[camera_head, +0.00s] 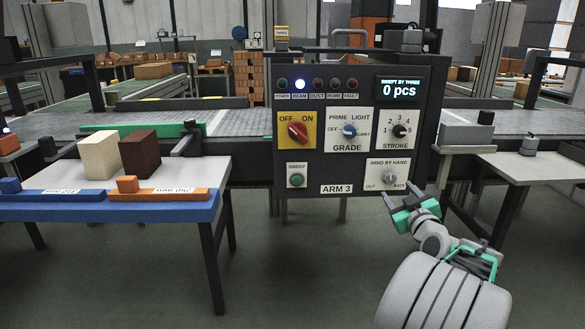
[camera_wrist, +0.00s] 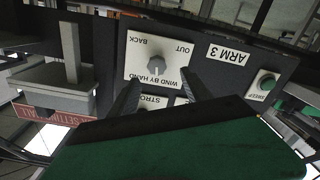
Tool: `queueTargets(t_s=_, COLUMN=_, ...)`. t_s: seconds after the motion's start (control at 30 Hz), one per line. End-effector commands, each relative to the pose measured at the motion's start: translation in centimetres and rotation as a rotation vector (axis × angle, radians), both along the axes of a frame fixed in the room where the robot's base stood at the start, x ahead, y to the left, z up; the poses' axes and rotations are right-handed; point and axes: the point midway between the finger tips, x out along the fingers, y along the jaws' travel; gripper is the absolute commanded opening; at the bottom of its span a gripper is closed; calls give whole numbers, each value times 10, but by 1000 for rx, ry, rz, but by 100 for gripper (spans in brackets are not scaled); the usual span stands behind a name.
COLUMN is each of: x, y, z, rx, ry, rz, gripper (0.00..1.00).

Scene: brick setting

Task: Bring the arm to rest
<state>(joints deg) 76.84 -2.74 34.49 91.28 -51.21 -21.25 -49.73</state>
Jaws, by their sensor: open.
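My gripper (camera_head: 408,200) is open and empty at the lower right of the control panel (camera_head: 318,112) in the head view. It is just below the WIND BY HAND knob (camera_head: 389,177), which it does not appear to hold. In the wrist view the picture is upside down. My two dark fingertips (camera_wrist: 158,98) stand apart there, with the same knob (camera_wrist: 156,66) beyond and between them. My arm reaches in from the lower right of the head view.
A table (camera_head: 60,208) at the left holds a cream block (camera_head: 100,157) and a dark brown block (camera_head: 140,154). A side table (camera_head: 545,168) stands at the right. The conveyor (camera_head: 240,122) runs behind the panel. The floor below the panel is clear.

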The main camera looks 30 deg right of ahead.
Motion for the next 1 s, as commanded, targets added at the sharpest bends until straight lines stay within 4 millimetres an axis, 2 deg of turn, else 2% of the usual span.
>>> queueTargets(t_s=0.07, x=21, y=22, z=20, rx=26, ry=29, rz=43, gripper=57)
queueTargets(t_s=0.17, x=63, y=77, z=47, rx=106, ry=116, rz=133, gripper=57)
queueTargets(t_s=0.2, x=80, y=107, z=58, rx=149, ry=165, rz=173, gripper=57)
queueTargets(t_s=0.27, x=100, y=157, z=74, rx=217, ry=249, rz=230, gripper=57)
queueTargets(t_s=0.3, x=108, y=191, z=83, rx=262, ry=308, rz=264, gripper=57)
queueTargets(t_s=0.37, x=114, y=243, z=97, rx=327, ry=402, rz=301, gripper=57)
queueTargets(t_s=0.4, x=112, y=277, z=107, rx=370, ry=467, rz=322, gripper=57)
queueTargets(t_s=0.47, x=103, y=326, z=121, rx=428, ry=564, rz=341, gripper=57)
queueTargets(t_s=0.5, x=93, y=356, z=131, rx=464, ry=628, rz=346, gripper=57)
queueTargets(t_s=0.57, x=72, y=398, z=146, rx=513, ry=723, rz=344, gripper=57)
queueTargets(t_s=0.6, x=55, y=422, z=157, rx=542, ry=786, rz=336, gripper=57)
queueTargets(t_s=0.7, x=5, y=472, z=182, rx=602, ry=931, rz=296, gripper=57)
queueTargets(t_s=0.83, x=-50, y=504, z=200, rx=650, ry=1060, rz=228, gripper=57)
queueTargets(t_s=0.9, x=-68, y=511, z=201, rx=664, ry=1098, rz=200, gripper=57)
queueTargets(t_s=1.0, x=-78, y=514, z=198, rx=672, ry=1117, rz=182, gripper=57)
